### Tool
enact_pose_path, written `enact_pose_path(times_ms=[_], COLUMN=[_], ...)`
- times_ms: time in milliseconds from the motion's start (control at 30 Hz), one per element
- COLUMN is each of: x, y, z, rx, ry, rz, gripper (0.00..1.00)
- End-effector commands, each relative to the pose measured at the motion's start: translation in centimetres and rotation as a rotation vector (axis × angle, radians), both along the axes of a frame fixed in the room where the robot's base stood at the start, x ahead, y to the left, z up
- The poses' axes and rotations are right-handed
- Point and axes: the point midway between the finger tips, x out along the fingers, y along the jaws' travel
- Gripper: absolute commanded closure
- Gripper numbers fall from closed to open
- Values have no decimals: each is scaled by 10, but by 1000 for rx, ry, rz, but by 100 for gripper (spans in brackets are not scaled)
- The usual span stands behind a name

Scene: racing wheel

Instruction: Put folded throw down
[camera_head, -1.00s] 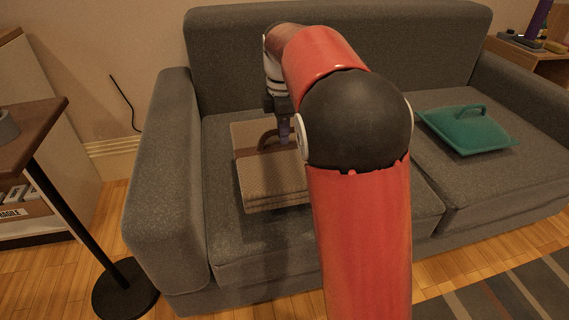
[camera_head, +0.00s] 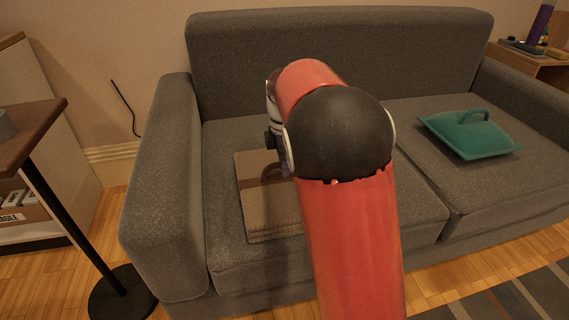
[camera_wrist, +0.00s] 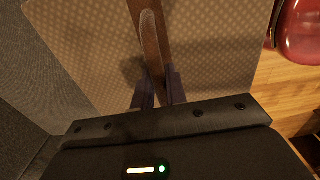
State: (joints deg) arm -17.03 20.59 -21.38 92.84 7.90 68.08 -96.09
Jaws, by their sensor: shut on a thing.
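The folded throw (camera_head: 260,205) is a tan, patterned stack with a brown strap handle. It is at the left seat of the grey sofa (camera_head: 225,262), low at the seat; I cannot tell whether it fully rests there. My gripper (camera_wrist: 158,92) is shut on the throw's brown strap (camera_wrist: 150,45), seen in the wrist view with the patterned top (camera_wrist: 85,45) below it. In the head view my arm hides the right part of the throw and most of the gripper.
A teal cushion-like item with a handle (camera_head: 470,134) lies on the right seat. The sofa's left armrest (camera_head: 160,190) rises beside the throw. A dark side table (camera_head: 35,130) stands at the left, and a wooden table (camera_head: 535,66) at the back right.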

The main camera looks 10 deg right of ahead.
Motion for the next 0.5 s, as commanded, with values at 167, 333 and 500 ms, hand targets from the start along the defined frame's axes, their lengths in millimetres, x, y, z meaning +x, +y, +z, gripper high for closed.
enact_pose_path(times_ms=[167, 333, 500], x=[0, 0, 0], y=[0, 0, 0], z=[-3, -3, -2], rx=[0, 0, 0], ry=[1, 1, 1], rz=[0, 0, 0], gripper=[76, 64, 64])
